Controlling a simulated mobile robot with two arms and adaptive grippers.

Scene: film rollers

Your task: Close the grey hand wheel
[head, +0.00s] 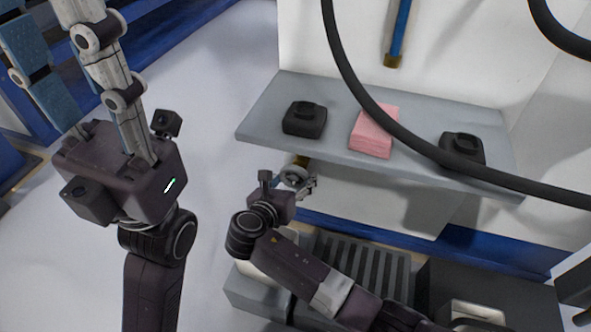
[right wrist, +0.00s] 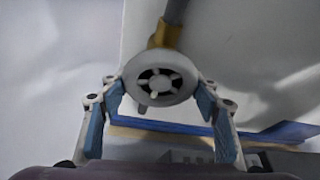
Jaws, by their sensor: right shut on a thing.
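The grey hand wheel (head: 293,175) sits under the front edge of the grey shelf, on a brass fitting (head: 302,161). In the right wrist view the wheel (right wrist: 160,77) faces me, with a spoked dark centre, below a brass collar (right wrist: 165,36) and a grey pipe. My right gripper (head: 299,184) is shut on the wheel; its blue-padded fingers (right wrist: 160,98) stand on both sides of the rim. In the head view the gripper partly hides the wheel. My left gripper (head: 58,40) points up at the upper left, fingers apart and empty.
The grey shelf (head: 265,122) bears a black device (head: 304,119), a pink block (head: 372,134) and another black device (head: 462,150). A black hose (head: 345,72) hangs across the front. A ribbed dark unit (head: 360,266) stands below. Pale floor lies open at left.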

